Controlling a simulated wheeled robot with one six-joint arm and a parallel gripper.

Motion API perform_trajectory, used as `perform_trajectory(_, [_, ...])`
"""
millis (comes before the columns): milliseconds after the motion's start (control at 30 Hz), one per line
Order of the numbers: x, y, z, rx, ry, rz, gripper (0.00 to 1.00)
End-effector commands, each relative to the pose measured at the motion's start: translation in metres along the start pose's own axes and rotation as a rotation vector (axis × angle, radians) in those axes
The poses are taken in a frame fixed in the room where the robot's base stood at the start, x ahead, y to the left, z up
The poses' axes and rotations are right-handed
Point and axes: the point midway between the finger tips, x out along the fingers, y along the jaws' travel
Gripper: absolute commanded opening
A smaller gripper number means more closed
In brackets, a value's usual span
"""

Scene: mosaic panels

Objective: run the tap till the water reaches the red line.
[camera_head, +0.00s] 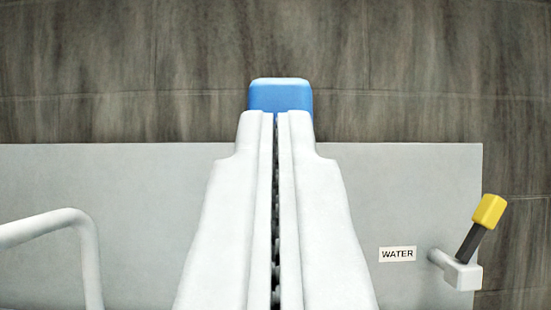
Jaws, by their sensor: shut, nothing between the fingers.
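My gripper (276,118) is shut and empty in the middle of the head camera view, its two pale fingers side by side. A lever with a yellow grip (489,211) and a dark stem sits at the right edge of a pale grey panel (400,190), tilted up and to the right. A label reading WATER (397,254) is just left of the lever, which is well to the right of my fingertips. A pale bent pipe (60,218), shaped like a spout, is at the lower left. No water and no red line show.
A blue rounded block (281,96) shows just past my fingertips; I cannot tell whether they touch it. A grey-brown wall or floor surface (420,70) lies beyond the panel. The panel between my fingers and the label looks clear.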

Motion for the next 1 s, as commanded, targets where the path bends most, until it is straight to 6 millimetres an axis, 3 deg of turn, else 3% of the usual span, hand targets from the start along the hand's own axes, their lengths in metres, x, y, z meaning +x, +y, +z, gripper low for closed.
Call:
perform_trajectory(600, [0.024,0.0,0.009,0.0,-0.29,0.0,0.0])
perform_trajectory(1000, [0.033,0.0,0.016,0.0,-0.32,0.0,0.0])
